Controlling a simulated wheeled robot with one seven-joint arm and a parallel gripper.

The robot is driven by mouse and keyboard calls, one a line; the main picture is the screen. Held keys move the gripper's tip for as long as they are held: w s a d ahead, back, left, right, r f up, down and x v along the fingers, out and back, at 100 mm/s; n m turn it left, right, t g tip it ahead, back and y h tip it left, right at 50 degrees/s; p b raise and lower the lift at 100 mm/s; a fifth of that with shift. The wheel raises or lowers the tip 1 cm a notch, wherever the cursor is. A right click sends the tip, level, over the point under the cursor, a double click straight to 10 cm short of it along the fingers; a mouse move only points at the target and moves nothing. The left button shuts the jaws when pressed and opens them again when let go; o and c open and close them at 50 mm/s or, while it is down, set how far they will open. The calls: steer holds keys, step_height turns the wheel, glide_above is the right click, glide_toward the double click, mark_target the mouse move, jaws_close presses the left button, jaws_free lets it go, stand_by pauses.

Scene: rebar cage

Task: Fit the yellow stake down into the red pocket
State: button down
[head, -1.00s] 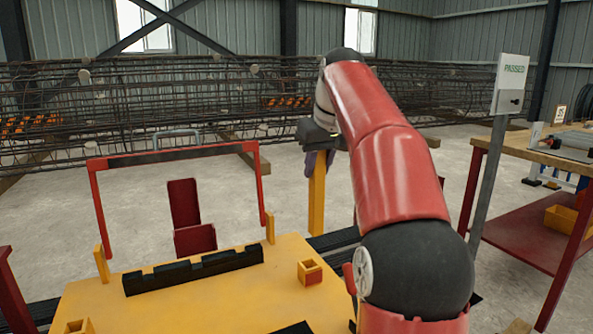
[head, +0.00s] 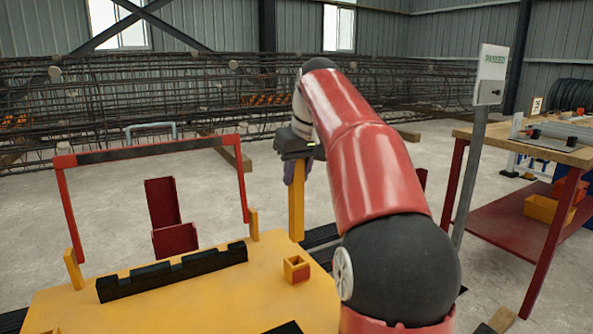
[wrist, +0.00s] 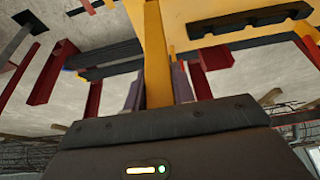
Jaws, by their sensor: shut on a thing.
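The yellow stake (head: 297,208) hangs upright from my gripper (head: 295,172), which is shut on its upper part. In the wrist view the stake (wrist: 157,50) runs away between the purple-grey fingers (wrist: 160,88). A small square pocket (head: 297,269), yellow with a red patch on its face and a dark opening, stands on the yellow table top (head: 215,300) near its right side. The stake's lower end appears just above and beyond the pocket in the head view, apart from it. The pocket cannot be made out surely in the wrist view.
A black notched rail (head: 172,275) lies along the table's far side, between short yellow posts. A red frame (head: 150,152) rises behind it. A grey post with a sign (head: 490,75) and a red-legged workbench (head: 515,220) stand at right.

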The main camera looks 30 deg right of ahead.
mark_target(299, 210)
steer(key=shift+f+b, duration=1.6)
steer(key=shift+f, duration=0.75)
steer(key=shift+f+b, duration=1.8)
steer(key=shift+f, duration=1.5)
steer(key=c, duration=1.1)
jaws_free()
steer(key=p+v, duration=0.2)
steer(key=v, duration=0.5)
steer(key=shift+s+r, duration=0.1)
steer(key=shift+r, duration=0.35)
steer(key=shift+s, duration=0.15)
